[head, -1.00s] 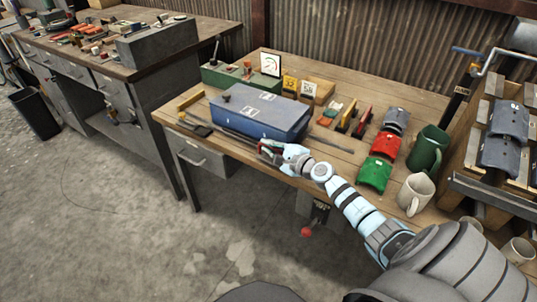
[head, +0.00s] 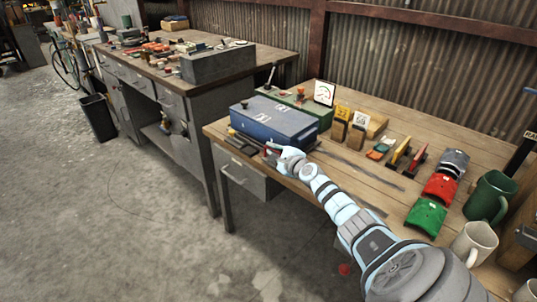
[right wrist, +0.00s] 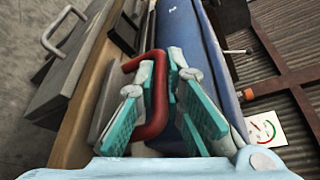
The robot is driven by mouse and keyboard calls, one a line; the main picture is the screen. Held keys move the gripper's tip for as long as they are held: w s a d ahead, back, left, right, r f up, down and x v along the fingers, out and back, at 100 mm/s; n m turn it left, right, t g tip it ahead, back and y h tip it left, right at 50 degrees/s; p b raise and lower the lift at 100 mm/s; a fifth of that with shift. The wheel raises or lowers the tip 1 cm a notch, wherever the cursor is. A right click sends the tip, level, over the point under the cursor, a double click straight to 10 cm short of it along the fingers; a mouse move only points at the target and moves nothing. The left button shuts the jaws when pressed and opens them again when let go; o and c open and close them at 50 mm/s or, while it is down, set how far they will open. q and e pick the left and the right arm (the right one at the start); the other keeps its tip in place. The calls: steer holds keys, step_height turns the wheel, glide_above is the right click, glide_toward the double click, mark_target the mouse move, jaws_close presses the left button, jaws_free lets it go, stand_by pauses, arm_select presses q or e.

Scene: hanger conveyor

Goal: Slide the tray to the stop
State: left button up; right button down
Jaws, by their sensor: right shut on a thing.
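The tray is a blue box-like body (head: 272,121) at the left end of the wooden bench in the head view. It also fills the upper middle of the right wrist view (right wrist: 190,50). A red bar handle (right wrist: 157,105) is on its near side. My right gripper (head: 274,151) is shut on this handle; its teal fingers (right wrist: 163,85) lie on both sides of the bar. Dark rails (head: 362,168) run bare to the right of the tray. I cannot tell whether the tray touches a stop at its left end. My left gripper is out of view.
A green box (head: 312,108) with a dial gauge (head: 324,93) stands close behind the tray. Red and green curved parts (head: 427,215) and mugs (head: 474,243) stand at the right. A second bench (head: 190,95) is at the left.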

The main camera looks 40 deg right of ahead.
steer(key=shift+w+r, duration=0.1)
steer(key=shift+r, duration=0.1)
steer(key=c, duration=2.1)
jaws_free()
steer(key=shift+c, duration=0.2)
steer(key=shift+o, duration=0.9)
steer(key=shift+w+f, duration=0.2)
steer(key=shift+w, duration=0.1)
steer(key=shift+s, duration=0.1)
